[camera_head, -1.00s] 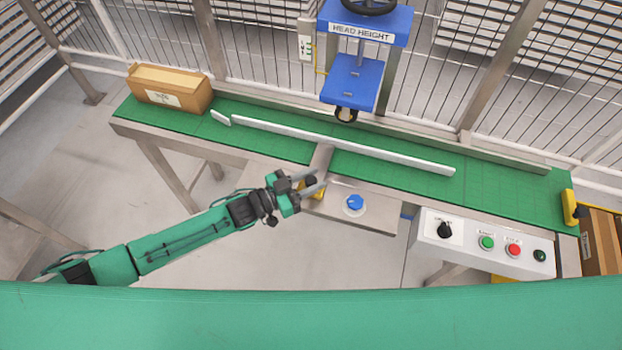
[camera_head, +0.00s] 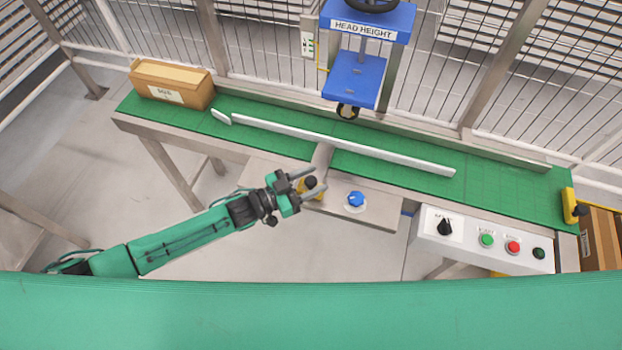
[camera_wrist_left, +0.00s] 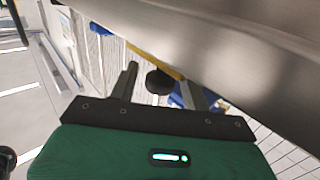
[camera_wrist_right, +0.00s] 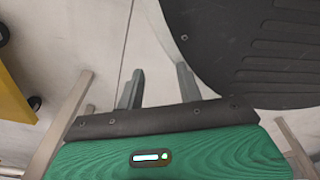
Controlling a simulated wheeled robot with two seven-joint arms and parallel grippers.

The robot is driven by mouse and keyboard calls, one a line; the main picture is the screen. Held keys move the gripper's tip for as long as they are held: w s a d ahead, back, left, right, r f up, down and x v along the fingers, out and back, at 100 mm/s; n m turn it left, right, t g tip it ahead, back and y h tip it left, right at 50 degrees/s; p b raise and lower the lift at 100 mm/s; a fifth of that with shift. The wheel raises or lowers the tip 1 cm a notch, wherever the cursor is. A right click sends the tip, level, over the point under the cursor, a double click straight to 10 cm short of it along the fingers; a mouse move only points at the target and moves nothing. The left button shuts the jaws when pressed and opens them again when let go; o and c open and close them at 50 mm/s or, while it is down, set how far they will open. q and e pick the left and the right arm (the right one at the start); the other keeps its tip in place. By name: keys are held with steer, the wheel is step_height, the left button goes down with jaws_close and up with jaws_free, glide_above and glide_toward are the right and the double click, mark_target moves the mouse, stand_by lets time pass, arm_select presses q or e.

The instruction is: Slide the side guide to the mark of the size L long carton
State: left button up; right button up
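The side guide (camera_head: 340,143) is a long white rail lying lengthwise over the green belt, with a short angled piece at its left end. A metal arm (camera_head: 321,158) runs from it toward the front plate, where a black knob (camera_head: 311,182) sits on a yellow piece. My left gripper (camera_head: 319,177) is open, its fingers on either side of the knob. In the left wrist view the knob (camera_wrist_left: 158,82) shows between the spread fingers, with gaps beside it. I cannot read any size marks. My right gripper (camera_wrist_right: 160,78) is open and empty, seen only in its wrist view.
A blue knob (camera_head: 356,199) stands on the front plate, right of my left gripper. A control box (camera_head: 470,236) is further right. A brown carton (camera_head: 170,84) stands on the belt's left end. The blue head unit (camera_head: 354,80) hangs over the belt. Wire fencing is behind.

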arm_select(q)
steer(key=v, duration=0.6)
steer(key=shift+a+f+b, duration=0.15)
steer(key=shift+a+b, duration=0.05)
steer(key=shift+b, duration=0.2)
steer(key=v, duration=0.7)
steer(key=shift+s+a+b, duration=0.15)
steer(key=shift+s+b, duration=0.05)
steer(key=shift+b, duration=0.2)
arm_select(e)
steer(key=w, duration=0.1)
steer(key=w+r, duration=0.1)
steer(key=w, duration=0.1)
steer(key=shift+w+a+r, duration=0.1)
steer(key=shift+a+r, duration=0.1)
steer(key=shift+a, duration=0.15)
